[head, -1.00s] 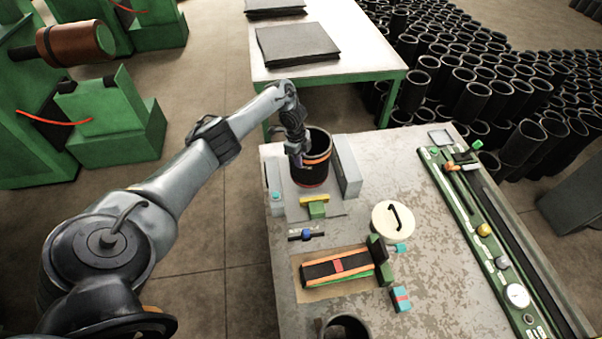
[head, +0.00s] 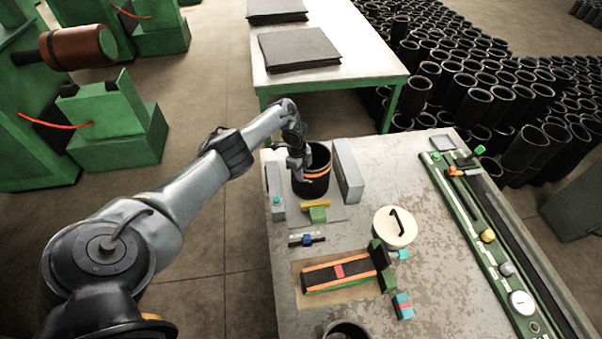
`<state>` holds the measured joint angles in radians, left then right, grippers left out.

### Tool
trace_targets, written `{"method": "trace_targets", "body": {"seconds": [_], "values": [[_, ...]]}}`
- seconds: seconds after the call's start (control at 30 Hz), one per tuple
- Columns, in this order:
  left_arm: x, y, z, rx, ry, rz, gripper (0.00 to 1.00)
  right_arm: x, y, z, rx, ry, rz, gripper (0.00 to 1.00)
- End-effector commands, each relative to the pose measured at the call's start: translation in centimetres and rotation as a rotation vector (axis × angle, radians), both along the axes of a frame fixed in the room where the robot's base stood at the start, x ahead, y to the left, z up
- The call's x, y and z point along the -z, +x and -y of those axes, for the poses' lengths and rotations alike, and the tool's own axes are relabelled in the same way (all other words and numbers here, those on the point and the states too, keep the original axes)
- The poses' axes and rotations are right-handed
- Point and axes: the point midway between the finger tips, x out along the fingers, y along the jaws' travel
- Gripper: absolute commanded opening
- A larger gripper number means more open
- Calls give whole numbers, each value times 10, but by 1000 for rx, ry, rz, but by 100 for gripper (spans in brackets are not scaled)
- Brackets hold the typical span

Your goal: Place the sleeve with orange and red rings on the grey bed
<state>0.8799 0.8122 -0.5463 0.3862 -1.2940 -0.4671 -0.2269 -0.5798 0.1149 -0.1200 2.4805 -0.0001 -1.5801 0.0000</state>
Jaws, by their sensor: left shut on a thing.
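The sleeve (head: 320,183) is a black, upright, open-topped cylinder with an orange ring round its middle. I cannot make out its red ring now. My left gripper (head: 305,170) is shut on the near left part of its wall. The sleeve is between the two grey side blocks of the grey bed (head: 347,172), with the left block (head: 275,192) beside it. Whether its bottom touches the bed is hard to tell. My right gripper is not in view.
A yellow-topped green block (head: 317,212) stands just in front of the sleeve. Nearer are a striped strip on a holder (head: 338,272), a round cream lid (head: 394,228) and another black sleeve (head: 347,330). A green measuring rail (head: 490,240) runs along the right.

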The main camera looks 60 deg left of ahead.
Motion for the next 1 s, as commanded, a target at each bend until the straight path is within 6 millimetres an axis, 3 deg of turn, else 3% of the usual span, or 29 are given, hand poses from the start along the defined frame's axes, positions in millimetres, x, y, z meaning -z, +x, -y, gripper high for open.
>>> {"method": "trace_targets", "body": {"seconds": [0.13, 0.17, 0.3, 0.73, 1.0], "values": [[3, 1, -1, 0, 1, 3, 0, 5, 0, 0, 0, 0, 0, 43], [3, 0, 0, 0, 0, 0, 18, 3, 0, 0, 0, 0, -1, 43], [3, 0, 0, 0, 0, 0, 39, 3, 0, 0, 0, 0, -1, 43], [-5, 0, -1, 0, 0, 1, 39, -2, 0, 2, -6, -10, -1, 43], [-47, -2, -6, 2, 2, 3, 39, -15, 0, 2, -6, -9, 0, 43]]}}
